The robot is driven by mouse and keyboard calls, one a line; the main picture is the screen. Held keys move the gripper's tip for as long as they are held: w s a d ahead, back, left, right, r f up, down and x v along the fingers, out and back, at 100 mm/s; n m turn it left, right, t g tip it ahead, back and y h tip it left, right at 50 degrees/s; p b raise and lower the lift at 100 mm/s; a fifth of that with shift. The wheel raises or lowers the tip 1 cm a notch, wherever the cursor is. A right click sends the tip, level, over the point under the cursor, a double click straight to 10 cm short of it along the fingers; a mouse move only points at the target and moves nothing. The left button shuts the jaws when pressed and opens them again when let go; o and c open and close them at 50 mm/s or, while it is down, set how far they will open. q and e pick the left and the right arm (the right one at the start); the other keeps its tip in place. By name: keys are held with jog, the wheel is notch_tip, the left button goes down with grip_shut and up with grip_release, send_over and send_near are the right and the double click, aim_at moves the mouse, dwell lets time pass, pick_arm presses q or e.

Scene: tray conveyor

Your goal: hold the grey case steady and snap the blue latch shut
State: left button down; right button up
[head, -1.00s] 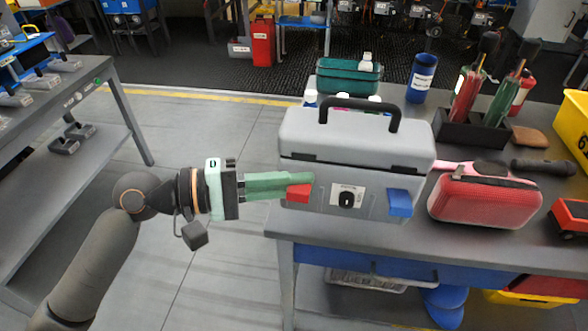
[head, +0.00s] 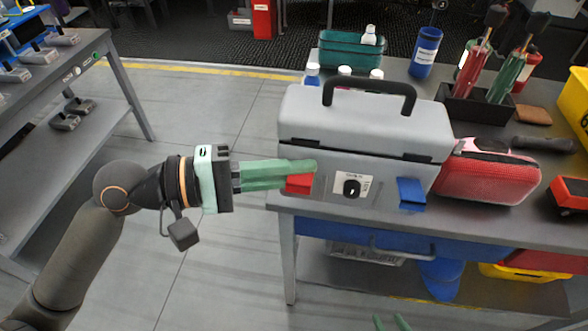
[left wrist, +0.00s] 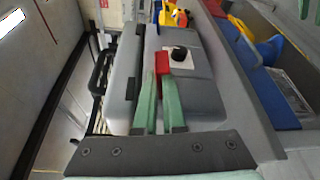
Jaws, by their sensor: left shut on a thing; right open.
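The grey case (head: 375,125) stands upright on the bench with its lid down and black handle raised. Its front has a red latch (head: 299,184) at left, a black dial on a white plate, and the blue latch (head: 411,192) at right. The blue latch appears to stand out from the front at its lower edge. My left gripper (head: 312,168) has its green fingers shut on the red latch, which also shows between the fingertips in the left wrist view (left wrist: 162,63). My right gripper (head: 391,323) shows only its fingertips at the bottom edge, apart and empty, below the bench front.
A red soft case (head: 487,178) lies close to the right of the grey case. Bottles and a teal bin (head: 350,55) stand behind it. A black holder with red and green tools (head: 470,108) is at back right. A blue drawer front (head: 360,237) is below the bench top.

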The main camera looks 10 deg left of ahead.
pick_arm(q)
jog(key=w+a+f, duration=0.2)
jog(key=w+f, duration=0.9)
jog(key=w, duration=0.2)
jog(key=shift+f, duration=0.5)
jog(key=shift+f+b, duration=0.15)
jog(key=shift+b, duration=0.15)
jog(key=c, duration=1.4)
grip_release()
jog(key=shift+f, duration=0.2)
jog(key=shift+o, duration=1.2)
